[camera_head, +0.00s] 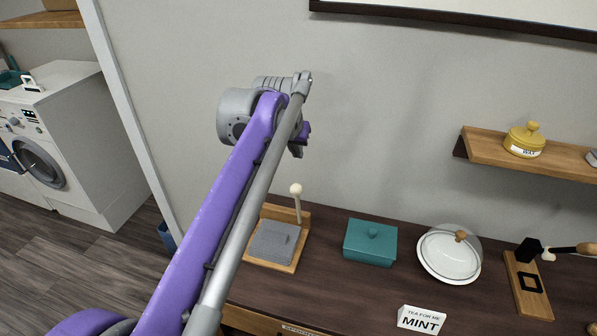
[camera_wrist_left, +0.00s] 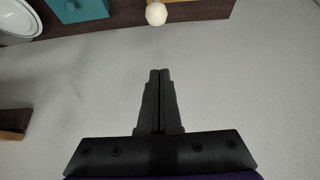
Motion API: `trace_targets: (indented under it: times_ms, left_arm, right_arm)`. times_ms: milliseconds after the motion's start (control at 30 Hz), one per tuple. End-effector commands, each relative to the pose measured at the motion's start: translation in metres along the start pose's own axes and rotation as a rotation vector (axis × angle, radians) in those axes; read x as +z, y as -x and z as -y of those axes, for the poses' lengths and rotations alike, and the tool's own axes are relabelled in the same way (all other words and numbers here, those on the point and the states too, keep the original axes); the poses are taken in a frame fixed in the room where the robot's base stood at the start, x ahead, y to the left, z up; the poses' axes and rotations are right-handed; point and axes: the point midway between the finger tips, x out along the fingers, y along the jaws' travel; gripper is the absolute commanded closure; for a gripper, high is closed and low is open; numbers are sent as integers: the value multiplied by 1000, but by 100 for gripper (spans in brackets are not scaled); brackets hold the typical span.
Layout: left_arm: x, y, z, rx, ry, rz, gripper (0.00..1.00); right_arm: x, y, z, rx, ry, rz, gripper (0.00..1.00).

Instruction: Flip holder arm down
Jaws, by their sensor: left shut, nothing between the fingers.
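The wooden napkin holder (camera_head: 299,248) stands on the dark cabinet top with a grey stack (camera_head: 274,241) on its base. Its holder arm (camera_head: 297,203) is upright and ends in a pale round knob. The knob also shows at the top of the left wrist view (camera_wrist_left: 156,13), beyond and apart from my fingertips. My left gripper (camera_wrist_left: 160,74) is shut and empty, its black fingers together against the wall background. My right gripper is not in view.
A teal lidded box (camera_head: 370,242) stands right of the holder, then a domed white dish (camera_head: 447,256) and a wooden stand with a black-headed tool (camera_head: 529,283). A MINT sign (camera_head: 421,319) stands at the front. A wall shelf (camera_head: 535,156) juts out at right.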

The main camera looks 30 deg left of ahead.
Motion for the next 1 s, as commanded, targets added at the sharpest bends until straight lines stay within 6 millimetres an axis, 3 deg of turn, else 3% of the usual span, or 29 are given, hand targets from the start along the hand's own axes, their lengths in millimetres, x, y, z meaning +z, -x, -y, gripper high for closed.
trace_targets:
  times_ms: [167,533,733,1000]
  left_arm:
    - [0,-21,0,0,-1,0,100]
    - [0,-99,0,0,-1,0,100]
    - [26,-88,0,1,-1,-1,100]
    - [38,-84,0,2,-1,-1,100]
  right_arm:
    - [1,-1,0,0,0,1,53]
    - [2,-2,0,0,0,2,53]
    - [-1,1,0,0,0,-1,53]
    - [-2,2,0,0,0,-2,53]
